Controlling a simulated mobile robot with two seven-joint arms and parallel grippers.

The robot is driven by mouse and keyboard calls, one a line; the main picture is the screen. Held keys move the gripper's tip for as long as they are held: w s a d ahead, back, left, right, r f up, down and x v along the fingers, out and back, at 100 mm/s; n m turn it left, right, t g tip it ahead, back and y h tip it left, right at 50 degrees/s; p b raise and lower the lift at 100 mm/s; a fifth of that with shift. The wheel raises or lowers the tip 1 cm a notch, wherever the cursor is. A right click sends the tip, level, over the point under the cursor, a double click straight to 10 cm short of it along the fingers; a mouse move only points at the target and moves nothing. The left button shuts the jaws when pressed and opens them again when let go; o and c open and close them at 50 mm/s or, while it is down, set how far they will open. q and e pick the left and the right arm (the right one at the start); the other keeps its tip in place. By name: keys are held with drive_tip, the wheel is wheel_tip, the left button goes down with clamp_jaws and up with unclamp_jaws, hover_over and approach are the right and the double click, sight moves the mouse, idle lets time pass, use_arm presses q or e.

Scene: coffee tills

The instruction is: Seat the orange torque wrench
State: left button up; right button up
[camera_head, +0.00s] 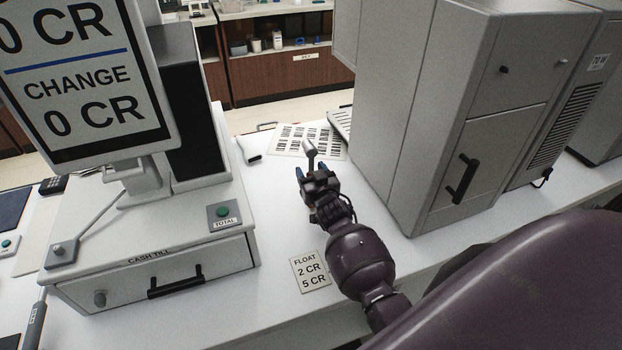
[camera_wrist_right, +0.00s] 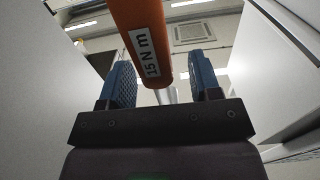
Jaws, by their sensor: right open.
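The orange torque wrench (camera_wrist_right: 142,35) shows in the right wrist view as an orange handle labelled 15 N m, with a silver shaft behind it. Its handle runs in from the top, between and in front of the two blue finger pads, with gaps beside it. My right gripper (camera_wrist_right: 165,82) is open around the wrench and not closed on it. In the head view the right gripper (camera_head: 316,183) is over the white counter, and the wrench's silver end (camera_head: 310,150) sticks up beyond it. The gripper hides most of the handle there. My left gripper is not in view.
A cash till (camera_head: 150,262) with a display stands left of the arm, and a tall grey machine (camera_head: 405,110) stands close on the right. A float card (camera_head: 310,272) and a printed sheet (camera_head: 290,138) lie on the counter. A grey-handled tool (camera_head: 36,322) is at the lower left.

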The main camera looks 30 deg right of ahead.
clamp_jaws()
drive_tip(key=shift+r, duration=0.1)
drive_tip(key=a+r+y+p, duration=0.1)
drive_tip(key=a+r, duration=0.2)
drive_tip(key=r, duration=1.9)
drive_tip(key=s+a+f+n+y, duration=0.2)
drive_tip(key=s+a+f+y, duration=0.1)
drive_tip(key=s+a+f, duration=0.6)
drive_tip(key=s+a, duration=0.4)
drive_tip(key=a, duration=0.1)
drive_tip(key=shift+n+t+b, duration=0.3)
drive_tip(key=shift+n+b, duration=0.05)
drive_tip(key=shift+n, duration=0.05)
